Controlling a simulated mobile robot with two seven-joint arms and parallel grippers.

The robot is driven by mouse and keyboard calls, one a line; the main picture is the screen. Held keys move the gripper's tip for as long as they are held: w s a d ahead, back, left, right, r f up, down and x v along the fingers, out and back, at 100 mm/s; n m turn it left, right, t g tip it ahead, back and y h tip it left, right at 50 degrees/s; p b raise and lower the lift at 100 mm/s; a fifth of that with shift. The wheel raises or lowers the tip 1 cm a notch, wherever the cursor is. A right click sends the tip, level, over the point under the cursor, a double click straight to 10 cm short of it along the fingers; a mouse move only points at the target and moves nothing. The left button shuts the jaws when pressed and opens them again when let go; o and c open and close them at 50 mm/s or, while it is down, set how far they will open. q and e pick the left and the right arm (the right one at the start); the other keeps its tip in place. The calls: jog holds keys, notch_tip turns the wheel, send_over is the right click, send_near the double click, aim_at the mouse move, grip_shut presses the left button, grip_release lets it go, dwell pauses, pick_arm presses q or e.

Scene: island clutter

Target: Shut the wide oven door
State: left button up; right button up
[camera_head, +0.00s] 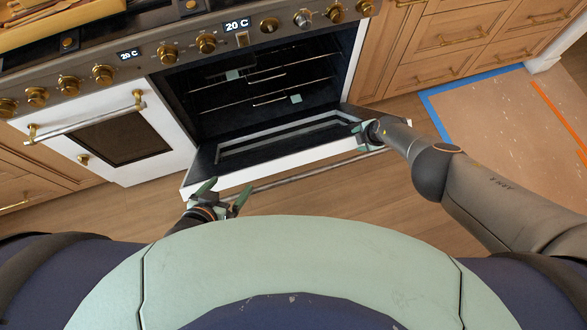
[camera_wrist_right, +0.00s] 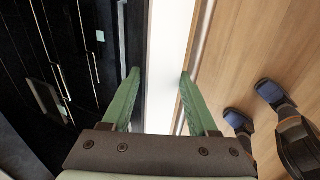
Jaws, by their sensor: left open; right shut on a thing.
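The wide oven door (camera_head: 205,165) hangs open and low in front of the dark oven cavity (camera_head: 260,85), its inner side facing up. Its white front edge and long metal handle bar (camera_head: 290,178) face me. My right gripper (camera_head: 362,137) is at the door's right end. In the right wrist view its two fingers (camera_wrist_right: 160,88) stand on either side of the white door edge (camera_wrist_right: 168,50), shut on it. My left gripper (camera_head: 221,194) is open and empty, just in front of the door's left end, near the handle.
A narrower white oven door (camera_head: 110,140) with its own handle is shut on the left. Brass knobs (camera_head: 205,43) line the panel above. Wooden drawers (camera_head: 450,35) stand to the right. A taped floor covering (camera_head: 510,110) lies at right; wooden floor is clear in front.

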jog(key=shift+w+a+r+g+b, duration=0.15)
jog(key=shift+w+a+r+b, duration=0.3)
jog(key=shift+w, duration=0.25)
jog(key=shift+w+a+r+g+b, duration=0.15)
jog(key=shift+w+a+r+b, duration=0.15)
jog(key=shift+w+r, duration=0.3)
jog(key=o, duration=0.9)
jog(key=shift+w+a+r, duration=0.1)
jog(key=o, duration=0.6)
jog(key=shift+d, duration=0.2)
jog(key=shift+c, duration=0.2)
jog(key=shift+d, duration=0.1)
